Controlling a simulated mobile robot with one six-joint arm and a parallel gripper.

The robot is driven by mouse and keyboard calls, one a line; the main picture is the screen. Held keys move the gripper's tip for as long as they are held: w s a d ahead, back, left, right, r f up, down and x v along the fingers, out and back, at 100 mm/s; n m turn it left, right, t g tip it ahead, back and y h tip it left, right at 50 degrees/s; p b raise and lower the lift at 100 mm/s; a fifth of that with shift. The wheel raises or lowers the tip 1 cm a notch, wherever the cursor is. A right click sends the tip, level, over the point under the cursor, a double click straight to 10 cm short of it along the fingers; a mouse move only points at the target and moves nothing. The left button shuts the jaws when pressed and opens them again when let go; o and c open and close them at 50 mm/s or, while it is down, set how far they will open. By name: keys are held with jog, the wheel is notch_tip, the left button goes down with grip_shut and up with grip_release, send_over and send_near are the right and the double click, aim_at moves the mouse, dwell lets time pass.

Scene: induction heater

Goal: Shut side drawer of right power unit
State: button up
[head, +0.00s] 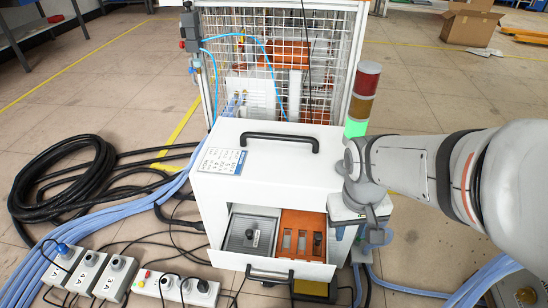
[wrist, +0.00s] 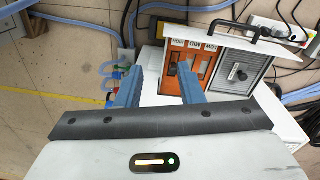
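The white power unit (head: 262,185) stands in the middle of the head view, with a black handle on top. Its drawer (head: 275,272) is pulled out toward the camera and shows a grey section (head: 250,238) and an orange section (head: 303,238). The drawer's black front handle (wrist: 262,33) also shows in the wrist view. My gripper (wrist: 165,75) is at the unit's right side, its two blue fingers spread with nothing seen held between them. The right finger overlaps the orange section in the wrist view; I cannot tell whether it touches.
A wire-mesh cage (head: 285,60) and a signal tower (head: 362,97) with its green part lit stand behind the unit. Black cable coils (head: 60,185) and blue hoses lie left. Power strips (head: 175,288) lie at the front left. A cardboard box (head: 470,22) is far right.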

jog(key=w+a+f+n+h+p, duration=0.25)
jog(key=a+f+n, duration=0.2)
jog(key=a, duration=0.25)
jog(key=n+t+h+p, duration=0.15)
jog(key=n+p, duration=0.35)
jog(key=n, duration=0.6)
send_near(268, 279)
jog(key=b+x, duration=0.4)
jog(key=x, duration=0.4)
jog(key=shift+r, duration=0.1)
grip_shut()
